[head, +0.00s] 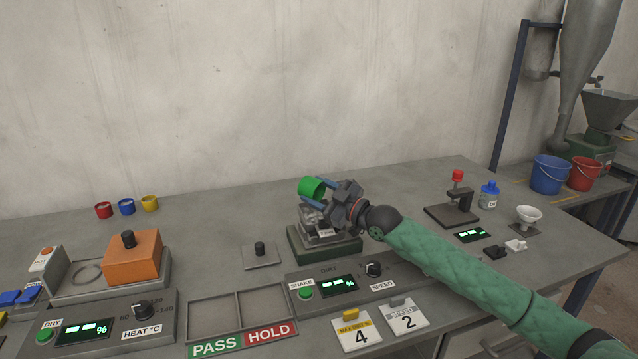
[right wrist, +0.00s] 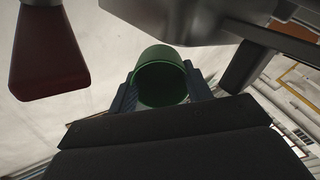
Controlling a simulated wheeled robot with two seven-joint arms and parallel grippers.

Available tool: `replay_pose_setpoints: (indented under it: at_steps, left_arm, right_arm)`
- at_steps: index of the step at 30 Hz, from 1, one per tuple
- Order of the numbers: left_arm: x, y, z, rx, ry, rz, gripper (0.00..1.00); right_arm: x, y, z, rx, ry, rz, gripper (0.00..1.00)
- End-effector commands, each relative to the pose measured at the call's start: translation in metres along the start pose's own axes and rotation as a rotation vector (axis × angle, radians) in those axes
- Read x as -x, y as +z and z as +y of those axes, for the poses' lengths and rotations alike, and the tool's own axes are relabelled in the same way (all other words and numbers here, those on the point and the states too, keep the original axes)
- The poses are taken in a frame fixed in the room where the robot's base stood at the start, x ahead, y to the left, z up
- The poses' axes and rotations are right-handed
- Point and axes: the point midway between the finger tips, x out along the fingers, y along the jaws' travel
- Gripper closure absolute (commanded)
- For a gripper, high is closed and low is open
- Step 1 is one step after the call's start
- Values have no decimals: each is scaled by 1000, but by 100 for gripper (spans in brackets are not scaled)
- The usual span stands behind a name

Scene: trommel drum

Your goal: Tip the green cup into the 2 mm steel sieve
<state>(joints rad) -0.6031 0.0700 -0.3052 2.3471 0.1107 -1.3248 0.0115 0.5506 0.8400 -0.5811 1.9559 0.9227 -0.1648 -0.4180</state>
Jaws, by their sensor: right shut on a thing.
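The green cup (head: 312,188) is tilted in my right gripper (head: 318,193), above the sieve shaker. In the right wrist view the cup (right wrist: 161,77) sits between the two fingers, and its inside looks dark; I cannot tell what is in it. The steel sieve (head: 318,232) stands on the dark green shaker base (head: 324,249) just below the cup, partly hidden by the cup and the gripper. My left gripper is not in view.
Red (head: 103,209), blue (head: 126,206) and yellow (head: 149,202) cups stand at the back left. An orange block (head: 134,258) is on the heater at left. The shaker's control panel (head: 338,284) and the PASS/HOLD tray (head: 240,312) lie in front.

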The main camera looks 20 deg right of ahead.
Motion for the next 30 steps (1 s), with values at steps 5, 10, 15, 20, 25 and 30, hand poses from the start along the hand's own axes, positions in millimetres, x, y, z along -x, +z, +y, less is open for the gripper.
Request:
replay_pose_setpoints:
  at_steps: [5, 10, 15, 20, 25, 30]
  left_arm:
    - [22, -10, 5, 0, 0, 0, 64]
    - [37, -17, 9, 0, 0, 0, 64]
    - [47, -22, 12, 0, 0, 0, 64]
    - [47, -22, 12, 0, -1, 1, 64]
    - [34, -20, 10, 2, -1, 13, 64]
    - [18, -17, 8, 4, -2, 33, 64]
  right_arm:
    - [-3, -11, 6, 3, -27, -47, 87]
    - [-5, -16, 9, 4, -53, -90, 87]
    - [-6, -17, 9, 4, -74, -127, 87]
    - [-6, -15, 8, 4, -80, -138, 87]
    - [-6, -15, 8, 4, -80, -137, 87]
    - [-6, -16, 9, 4, -79, -136, 87]
